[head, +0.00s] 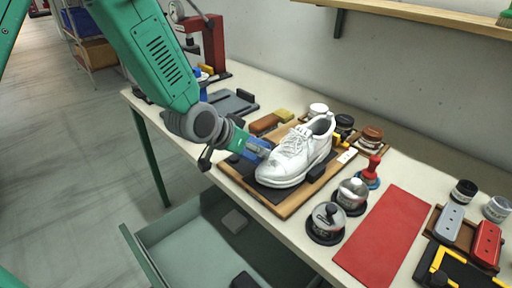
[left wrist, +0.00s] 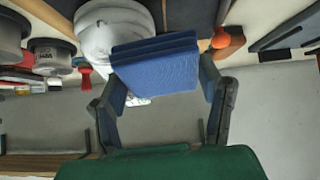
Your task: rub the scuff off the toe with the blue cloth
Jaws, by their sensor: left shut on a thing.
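A white lace-up shoe (head: 292,158) sits on a dark pad on a wooden board (head: 237,174), toe toward the table's front edge. Its light toe end also shows in the left wrist view (left wrist: 112,28). I cannot make out the scuff clearly. My left gripper (head: 252,150) is shut on the folded blue cloth (head: 261,144), just left of the shoe's toe. In the left wrist view the cloth (left wrist: 155,66) sits between the two fingers (left wrist: 160,80) and overlaps the shoe. I cannot tell whether cloth and shoe touch. My right gripper is out of view.
Two lidded metal pots (head: 326,222) (head: 351,194) and a red-handled stamp-like tool (head: 371,172) stand right of the board. A red mat (head: 385,235) lies clear beyond them. An open green drawer (head: 190,245) juts out below the table. Brushes (head: 264,123) and jars line the back.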

